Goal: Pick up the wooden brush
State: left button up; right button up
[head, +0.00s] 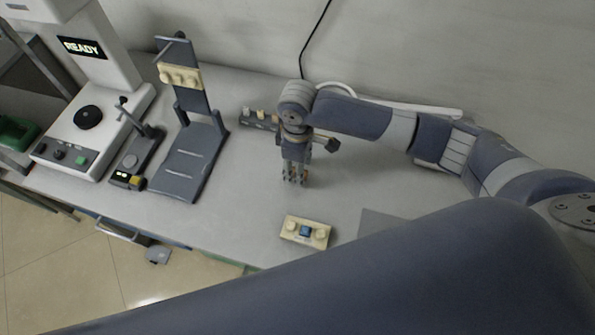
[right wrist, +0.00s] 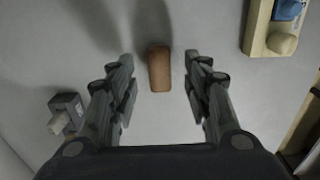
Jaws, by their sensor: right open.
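The wooden brush (right wrist: 159,68) shows in the right wrist view as a small brown block with rounded corners, lying on the grey table. My right gripper (right wrist: 160,75) is open, with one finger on each side of the brush and a clear gap on both sides. In the head view my right gripper (head: 295,181) points down over the middle of the table. There it mostly hides the brush, and only small orange-brown bits show near the fingertips. I cannot tell the exact height of the fingertips above the table. My left gripper is not in view.
A beige block with a blue middle piece (head: 305,232) lies near the table's front edge. A dark upright stand (head: 188,160) and a white machine reading READY (head: 95,110) are at left. A dark strip with small blocks (head: 259,119) sits behind my right gripper.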

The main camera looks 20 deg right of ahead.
notch_tip(320, 180, down, 2)
jog(key=shift+f, duration=0.4)
jog(key=shift+c, duration=1.1)
jog(key=c, duration=0.8)
jog(key=shift+r, duration=0.1)
grip_shut()
jog(key=shift+w+r, duration=0.1)
jog(key=shift+r, duration=0.5)
notch_tip(320, 180, up, 2)
jog(key=shift+a+r+b, duration=0.1)
jog(key=shift+b, duration=0.45)
jog(key=s+a, duration=0.3)
jog(key=s+a+b, duration=0.1)
jog(key=s+a, duration=0.3)
jog(key=s+a+r+b, duration=0.1)
jog(key=s+a, duration=0.2)
jog(key=shift+s+a+r, duration=0.1)
jog(key=shift+s+a, duration=0.15)
jog(key=shift+a, duration=0.1)
jog(key=shift+s+a, duration=0.35)
jog(key=shift+s, duration=0.05)
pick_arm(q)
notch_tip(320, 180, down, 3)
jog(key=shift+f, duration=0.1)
pick_arm(e)
jog(key=shift+r, duration=0.1)
